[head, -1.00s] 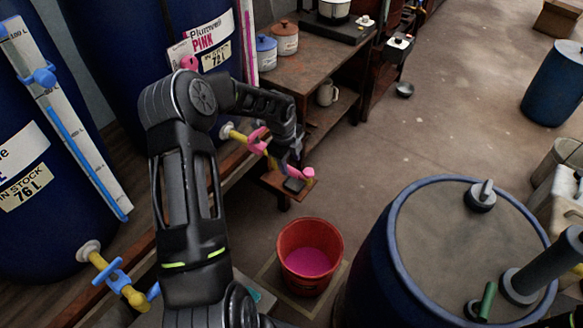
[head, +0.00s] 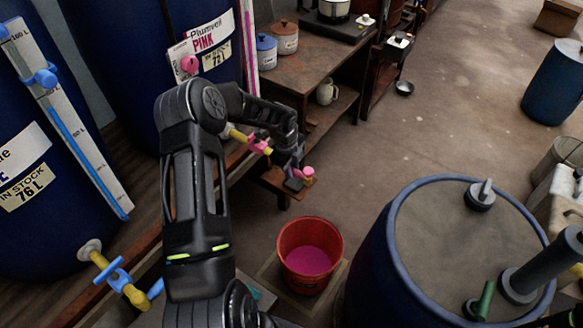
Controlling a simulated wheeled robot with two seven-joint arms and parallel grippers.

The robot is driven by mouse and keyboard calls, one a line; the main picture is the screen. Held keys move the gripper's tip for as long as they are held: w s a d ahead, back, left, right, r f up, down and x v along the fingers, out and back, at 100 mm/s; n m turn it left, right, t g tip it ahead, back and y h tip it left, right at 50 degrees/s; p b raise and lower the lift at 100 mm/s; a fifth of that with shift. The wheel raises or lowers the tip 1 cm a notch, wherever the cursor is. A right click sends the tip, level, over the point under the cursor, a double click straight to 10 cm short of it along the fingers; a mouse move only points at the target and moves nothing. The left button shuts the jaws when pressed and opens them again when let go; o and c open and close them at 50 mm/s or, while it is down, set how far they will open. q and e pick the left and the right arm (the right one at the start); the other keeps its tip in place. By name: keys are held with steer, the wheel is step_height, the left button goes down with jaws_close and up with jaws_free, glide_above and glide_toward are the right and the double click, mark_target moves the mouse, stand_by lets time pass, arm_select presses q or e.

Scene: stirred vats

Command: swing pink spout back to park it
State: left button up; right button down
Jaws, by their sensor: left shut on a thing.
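The pink spout (head: 307,174) shows its pink end by the fingers, above a small wooden step. Its yellow pipe and pink valve handle (head: 257,143) come from the blue Plumveil PINK vat (head: 110,60). My left gripper (head: 297,180) is shut on the spout near its outer end, and its fingers and wrist hide much of the spout arm. A red bucket (head: 312,225) with pink liquid stands on the floor below and in front of the spout end. My right gripper is not in view.
A second blue vat (head: 25,235) with a blue-handled yellow tap stands at left. A large lidded blue drum (head: 455,235) stands at right, beside the bucket. A wooden bench (head: 315,72) with jars is behind the spout. The floor beyond is mostly clear.

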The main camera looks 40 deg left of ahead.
arm_select(q)
jaws_close()
stand_by(0.3)
